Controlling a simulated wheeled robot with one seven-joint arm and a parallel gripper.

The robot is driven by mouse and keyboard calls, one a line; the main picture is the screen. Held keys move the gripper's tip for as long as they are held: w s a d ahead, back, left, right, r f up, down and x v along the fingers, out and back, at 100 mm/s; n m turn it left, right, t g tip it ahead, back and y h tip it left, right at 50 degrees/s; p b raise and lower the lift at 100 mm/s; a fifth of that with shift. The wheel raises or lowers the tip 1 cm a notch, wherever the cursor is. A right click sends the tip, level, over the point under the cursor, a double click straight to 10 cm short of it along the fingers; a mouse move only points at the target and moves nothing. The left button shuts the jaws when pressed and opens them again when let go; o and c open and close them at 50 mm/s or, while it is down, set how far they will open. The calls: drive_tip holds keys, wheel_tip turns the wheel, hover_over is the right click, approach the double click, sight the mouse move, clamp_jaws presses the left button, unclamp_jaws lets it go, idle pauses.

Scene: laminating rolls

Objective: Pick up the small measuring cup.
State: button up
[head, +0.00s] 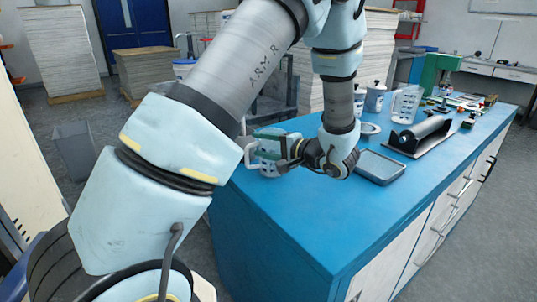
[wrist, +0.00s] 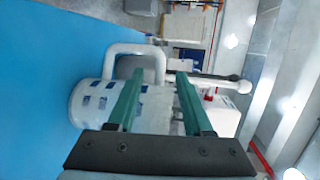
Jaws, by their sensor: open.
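The small measuring cup (head: 268,168) stands near the left edge of the blue bench. It is pale with blue markings and has a white loop handle on its left side. My gripper (head: 262,144) is at the cup, its green fingers overlapping the cup's upper part. In the wrist view the cup (wrist: 90,103) shows left of and between the open fingers (wrist: 161,76), with its handle beyond the fingertips. One finger crosses in front of the cup. I cannot tell whether either finger touches it. Part of the cup is hidden behind the fingers.
On the blue bench (head: 330,225), a grey tray (head: 380,167) lies right of my gripper. The bench's near part is clear.

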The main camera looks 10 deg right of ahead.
drive_tip(key=shift+x, duration=1.05)
clamp_jaws()
idle(0.6)
